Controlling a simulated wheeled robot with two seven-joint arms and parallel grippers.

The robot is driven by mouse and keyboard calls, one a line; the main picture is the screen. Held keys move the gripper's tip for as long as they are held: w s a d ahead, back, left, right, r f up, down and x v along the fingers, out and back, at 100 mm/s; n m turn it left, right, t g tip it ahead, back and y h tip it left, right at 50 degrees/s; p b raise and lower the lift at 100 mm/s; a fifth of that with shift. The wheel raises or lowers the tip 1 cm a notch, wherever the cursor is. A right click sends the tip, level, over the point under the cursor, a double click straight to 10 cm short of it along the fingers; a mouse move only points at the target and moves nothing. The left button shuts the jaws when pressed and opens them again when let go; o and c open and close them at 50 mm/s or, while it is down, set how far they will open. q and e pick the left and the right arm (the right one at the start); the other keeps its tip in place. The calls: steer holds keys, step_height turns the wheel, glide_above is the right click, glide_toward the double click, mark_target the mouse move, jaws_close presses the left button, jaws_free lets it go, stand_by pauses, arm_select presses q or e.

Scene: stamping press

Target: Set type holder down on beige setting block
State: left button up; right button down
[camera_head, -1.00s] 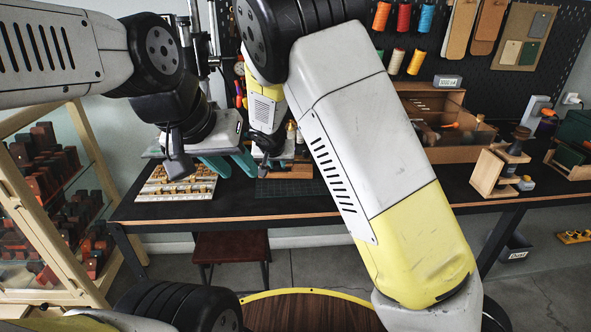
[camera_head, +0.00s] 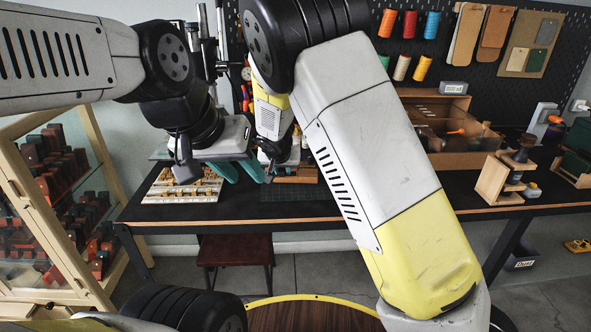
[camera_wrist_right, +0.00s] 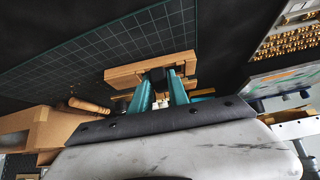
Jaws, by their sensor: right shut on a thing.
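My right gripper (camera_wrist_right: 163,92) has teal fingers close together on a small dark piece (camera_wrist_right: 158,77), which seems to be the type holder. The piece is at the beige wooden setting block (camera_wrist_right: 122,76), and whether it rests on the block or hangs just above cannot be told. In the head view the block (camera_head: 297,174) shows as a tan strip on the table, partly behind my right wrist; the fingertips and the holder are hidden there. My left gripper (camera_head: 242,173) is open and empty, its teal fingers apart, left of the right wrist.
A green cutting mat (camera_wrist_right: 120,45) lies by the block. A tray of brass type (camera_head: 165,190) sits at the table's left end. A wooden cabinet (camera_head: 450,150) and small stand (camera_head: 495,180) are on the right. A stool (camera_head: 235,250) stands below.

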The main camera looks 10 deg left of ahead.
mark_target(282, 176)
steer(key=shift+f, duration=0.15)
steer(key=shift+f, duration=1.25)
steer(key=c, duration=1.2)
jaws_free()
steer(key=shift+f, duration=0.1)
steer(key=v, duration=0.8)
